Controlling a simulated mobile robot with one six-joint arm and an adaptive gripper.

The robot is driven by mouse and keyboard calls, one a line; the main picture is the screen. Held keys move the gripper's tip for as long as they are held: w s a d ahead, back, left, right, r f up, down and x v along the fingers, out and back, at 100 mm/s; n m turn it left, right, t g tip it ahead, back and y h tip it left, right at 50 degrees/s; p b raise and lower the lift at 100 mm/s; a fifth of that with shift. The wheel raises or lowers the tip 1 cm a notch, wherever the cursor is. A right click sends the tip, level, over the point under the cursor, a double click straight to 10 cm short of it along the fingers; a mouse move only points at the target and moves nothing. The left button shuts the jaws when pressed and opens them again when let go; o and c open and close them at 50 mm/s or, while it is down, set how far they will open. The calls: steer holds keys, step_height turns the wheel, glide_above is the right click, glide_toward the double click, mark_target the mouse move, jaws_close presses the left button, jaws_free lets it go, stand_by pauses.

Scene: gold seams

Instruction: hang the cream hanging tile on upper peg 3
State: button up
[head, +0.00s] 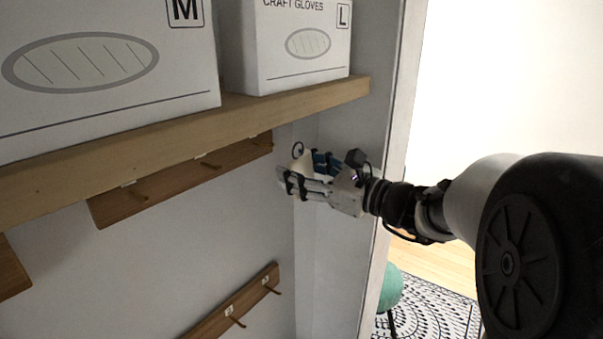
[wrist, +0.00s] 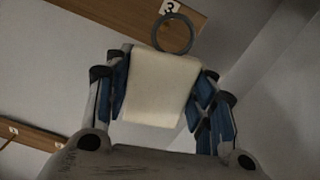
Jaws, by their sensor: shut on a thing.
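My gripper (head: 290,182) is shut on the cream hanging tile (wrist: 160,92), with a finger on each side of it in the wrist view. The tile shows small in the head view (head: 304,162). Its dark ring (wrist: 174,34) stands at its top edge, clear of the fingers. In the wrist view the ring overlaps the upper rail (wrist: 130,14), just below the label 3 (wrist: 170,7). In the head view the gripper and ring are right of the rail's right end (head: 262,149). I cannot make out peg 3 behind the ring in the wrist view.
A wooden shelf (head: 180,132) with two white glove boxes (head: 100,65) overhangs the upper rail. Another upper peg (head: 210,165) looks empty. A lower rail (head: 225,308) with pegs is below. The cabinet's side wall (head: 345,250) is close on the right.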

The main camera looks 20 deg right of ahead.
steer(key=shift+x, duration=1.65)
steer(key=shift+w+a+f+b, duration=0.3)
steer(key=shift+w+a, duration=0.1)
steer(key=shift+w, duration=0.1)
steer(key=shift+b+x, duration=0.55)
steer(key=shift+x, duration=0.65)
stand_by(2.1)
steer(key=shift+w+a+f+b, duration=0.25)
steer(key=shift+w+a+b, duration=0.2)
steer(key=shift+b, duration=0.25)
stand_by(1.8)
